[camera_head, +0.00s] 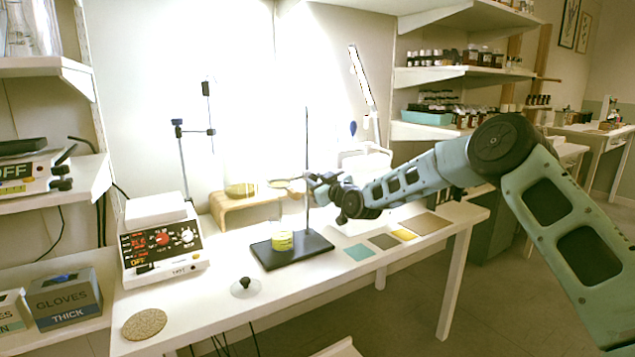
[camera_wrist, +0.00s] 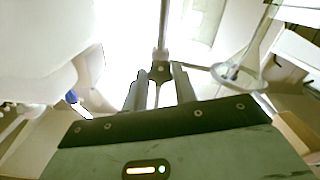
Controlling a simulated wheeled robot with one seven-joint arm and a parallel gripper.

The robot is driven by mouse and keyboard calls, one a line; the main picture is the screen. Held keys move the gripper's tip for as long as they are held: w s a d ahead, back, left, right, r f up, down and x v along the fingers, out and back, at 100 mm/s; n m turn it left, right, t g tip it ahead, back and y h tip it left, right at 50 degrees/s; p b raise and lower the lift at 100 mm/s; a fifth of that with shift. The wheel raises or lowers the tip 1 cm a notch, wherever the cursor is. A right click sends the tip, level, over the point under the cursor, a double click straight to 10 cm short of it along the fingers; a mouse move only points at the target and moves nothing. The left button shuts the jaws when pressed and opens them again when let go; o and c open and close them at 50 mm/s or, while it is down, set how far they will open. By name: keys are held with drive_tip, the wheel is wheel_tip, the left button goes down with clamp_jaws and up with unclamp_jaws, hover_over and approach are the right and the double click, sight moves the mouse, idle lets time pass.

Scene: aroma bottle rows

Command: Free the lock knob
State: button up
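A black stand base (camera_head: 292,248) with an upright rod (camera_head: 307,135) stands on the white table. A clamp (camera_head: 287,184) sits on the rod above a glass vessel with yellow liquid (camera_head: 283,241). My gripper (camera_head: 320,186) is at clamp height, close to the rod from the right. In the wrist view, the rod (camera_wrist: 164,25) runs down to a small dark fitting, apparently the lock knob (camera_wrist: 160,72), lying between my fingertips. The fingers look apart, with narrow gaps beside it; contact is hard to judge. In the head view the knob is hidden by my gripper.
A wooden riser (camera_head: 232,208) with a dish stands behind the base. A hotplate device (camera_head: 160,250) is on the left, a cork disc (camera_head: 144,324) and black-knobbed piece (camera_head: 244,286) at the front. Flat coloured squares (camera_head: 360,252) lie right of the base.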

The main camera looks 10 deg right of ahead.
drive_tip(key=shift+n+b, duration=0.3)
drive_tip(key=shift+b, duration=0.05)
drive_tip(key=n+b, duration=3)
drive_tip(key=n, duration=0.1)
drive_tip(key=shift+f, duration=0.15)
drive_tip(key=shift+n+b, duration=1.15)
drive_tip(key=shift+n, duration=0.95)
drive_tip(key=shift+r, duration=0.2)
drive_tip(key=o, duration=1)
drive_tip(key=shift+c, duration=0.2)
